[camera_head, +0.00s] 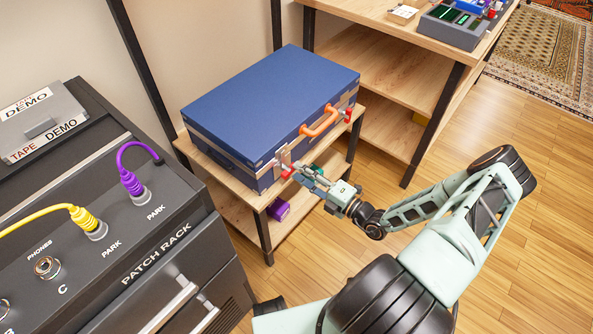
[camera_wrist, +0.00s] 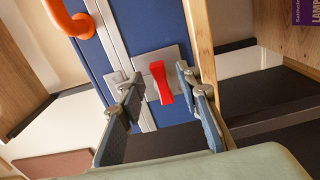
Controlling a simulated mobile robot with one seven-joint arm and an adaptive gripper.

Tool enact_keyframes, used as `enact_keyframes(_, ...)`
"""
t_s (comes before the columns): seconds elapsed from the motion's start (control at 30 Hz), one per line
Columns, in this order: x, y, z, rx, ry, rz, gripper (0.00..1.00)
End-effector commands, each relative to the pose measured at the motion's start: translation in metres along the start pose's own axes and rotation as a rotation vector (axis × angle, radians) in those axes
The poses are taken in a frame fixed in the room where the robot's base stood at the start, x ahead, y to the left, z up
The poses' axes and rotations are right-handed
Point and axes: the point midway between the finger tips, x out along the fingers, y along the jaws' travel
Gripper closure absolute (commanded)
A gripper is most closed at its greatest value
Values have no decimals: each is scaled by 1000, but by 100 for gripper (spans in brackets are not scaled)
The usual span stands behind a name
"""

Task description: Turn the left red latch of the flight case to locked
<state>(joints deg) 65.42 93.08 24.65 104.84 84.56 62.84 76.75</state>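The blue flight case (camera_head: 265,95) lies flat and closed on a small wooden stand. Its left red latch (camera_head: 288,172) is at the near front edge. In the wrist view that red latch (camera_wrist: 161,83) stands out from a metal plate, its tab slightly tilted. My gripper (camera_head: 302,174) is at this latch. In the wrist view my gripper (camera_wrist: 156,80) is open, with one finger on each side of the latch. The latch is nearer the right finger; whether it touches is unclear. The right red latch (camera_head: 348,115) is beyond the orange handle (camera_head: 322,122), which also shows in the wrist view (camera_wrist: 70,18).
The wooden stand (camera_head: 262,205) has a lower shelf with a purple object (camera_head: 278,209). A black patch rack (camera_head: 130,225) with yellow and purple cables stands at left. A wooden desk (camera_head: 400,30) stands behind. Wood floor (camera_head: 500,250) is clear at right.

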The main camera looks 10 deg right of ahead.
Motion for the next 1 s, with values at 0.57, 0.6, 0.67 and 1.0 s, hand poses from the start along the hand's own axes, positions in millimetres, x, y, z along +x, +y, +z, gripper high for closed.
enact_keyframes(0.57, -96, 0, -1, 2, 1, 0, 68)
enact_keyframes(0.6, -98, 0, -1, 2, 1, 0, 68)
enact_keyframes(0.67, -99, 0, -1, 2, 2, 0, 68)
enact_keyframes(1.0, -98, 0, -1, 2, 2, 0, 68)
